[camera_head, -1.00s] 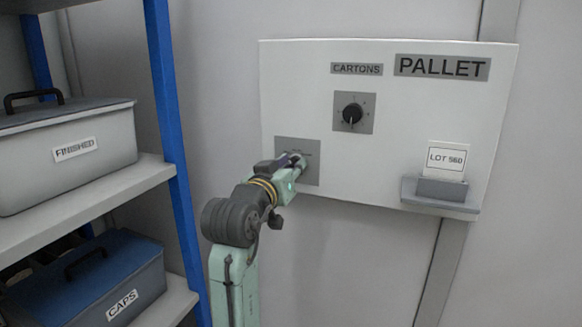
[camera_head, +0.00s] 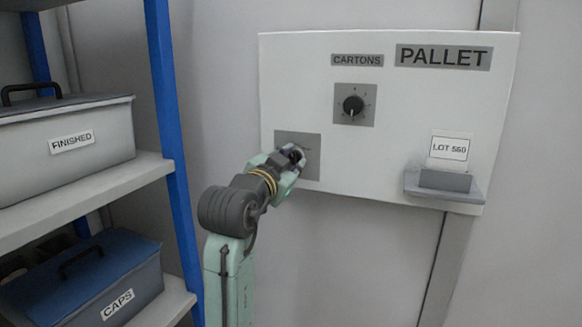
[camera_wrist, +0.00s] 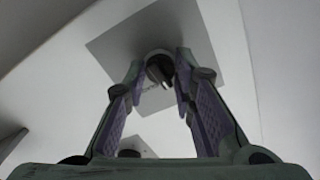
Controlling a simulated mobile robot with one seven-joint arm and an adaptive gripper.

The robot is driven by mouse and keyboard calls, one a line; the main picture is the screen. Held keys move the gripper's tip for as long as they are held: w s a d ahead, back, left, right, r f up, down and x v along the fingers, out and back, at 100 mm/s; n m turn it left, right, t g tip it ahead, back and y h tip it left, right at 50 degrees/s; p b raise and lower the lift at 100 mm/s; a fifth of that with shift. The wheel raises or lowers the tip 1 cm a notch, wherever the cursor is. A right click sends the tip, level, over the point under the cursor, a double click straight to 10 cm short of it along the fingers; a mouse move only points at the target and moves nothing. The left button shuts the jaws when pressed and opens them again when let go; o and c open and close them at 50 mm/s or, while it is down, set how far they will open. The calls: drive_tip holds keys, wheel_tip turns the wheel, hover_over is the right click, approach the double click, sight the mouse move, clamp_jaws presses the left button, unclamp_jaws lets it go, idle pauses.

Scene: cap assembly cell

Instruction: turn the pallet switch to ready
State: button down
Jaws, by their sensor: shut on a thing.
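The pallet switch is a dark round knob (camera_wrist: 160,70) on a grey square plate (camera_head: 313,144) at the panel's lower left. My gripper (camera_head: 292,155) reaches this plate from the lower left and hides most of the knob in the head view. In the wrist view, the two purple-padded fingers of my gripper (camera_wrist: 160,75) stand on either side of the knob, shut on it. The knob carries a pale pointer mark. Print on the plate is partly hidden, so I cannot read which position the switch points to.
The white panel (camera_head: 420,120) bears a PALLET sign (camera_head: 444,57), a CARTONS dial (camera_head: 353,106) and a LOT 560 card (camera_head: 449,148) on a small ledge (camera_head: 444,190). A shelf with a blue post (camera_head: 170,120) holds the FINISHED box (camera_head: 60,160) and CAPS box (camera_head: 85,280) at left.

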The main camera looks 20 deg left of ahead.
drive_tip(key=m+b, duration=0.2)
drive_tip(key=m, duration=0.3)
drive_tip(key=shift+f+m, duration=0.1)
drive_tip(key=shift+m, duration=0.2)
drive_tip(key=shift+m+b, duration=1.05)
drive_tip(key=shift+m, duration=1.15)
drive_tip(key=c, duration=1.3)
unclamp_jaws()
drive_tip(key=shift+c, duration=0.2)
drive_tip(key=s, duration=1.2)
drive_tip(key=shift+a, duration=0.2)
